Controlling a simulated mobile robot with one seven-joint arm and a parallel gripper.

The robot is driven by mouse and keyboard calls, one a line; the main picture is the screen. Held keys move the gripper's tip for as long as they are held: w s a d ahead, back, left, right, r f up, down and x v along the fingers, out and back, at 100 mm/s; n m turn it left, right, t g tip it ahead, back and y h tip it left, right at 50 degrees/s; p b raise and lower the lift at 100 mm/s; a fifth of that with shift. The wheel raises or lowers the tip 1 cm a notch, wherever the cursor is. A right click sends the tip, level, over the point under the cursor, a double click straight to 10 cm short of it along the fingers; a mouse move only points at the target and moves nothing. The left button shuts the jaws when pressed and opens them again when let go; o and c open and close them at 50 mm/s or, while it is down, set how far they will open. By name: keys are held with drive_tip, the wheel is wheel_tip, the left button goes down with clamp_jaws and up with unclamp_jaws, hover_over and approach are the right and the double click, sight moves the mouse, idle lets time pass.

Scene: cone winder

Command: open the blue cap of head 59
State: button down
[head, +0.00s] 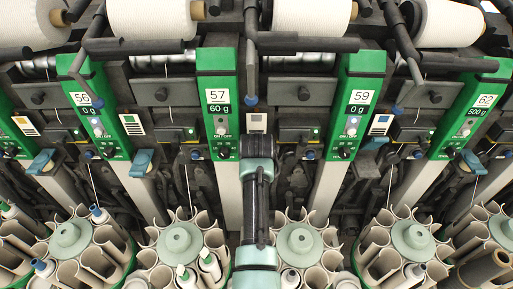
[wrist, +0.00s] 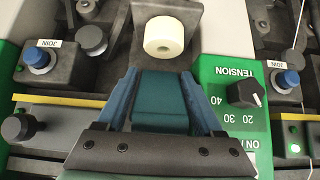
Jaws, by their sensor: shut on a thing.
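Head 59 (head: 362,98) has a green panel right of my arm in the head view. A blue cap (head: 375,143) shows just right of that panel's lower end, apart from my gripper. My gripper (head: 258,152) is in the gap between the panels of heads 57 and 59, just right of head 57 (head: 218,98). In the wrist view my gripper (wrist: 168,92) is shut on a teal-blue cap (wrist: 160,98), with a finger on each side. In the head view my own arm hides that held cap.
In the wrist view a green panel with a black tension knob (wrist: 247,91) is close on the right. A pale round roll (wrist: 164,36) is just beyond the cap, and a blue join button (wrist: 36,56) is at left. Tube magazines (head: 299,240) line the bottom of the head view.

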idle(0.3)
drive_tip(key=shift+c, duration=0.8)
unclamp_jaws()
drive_tip(key=shift+f, duration=0.1)
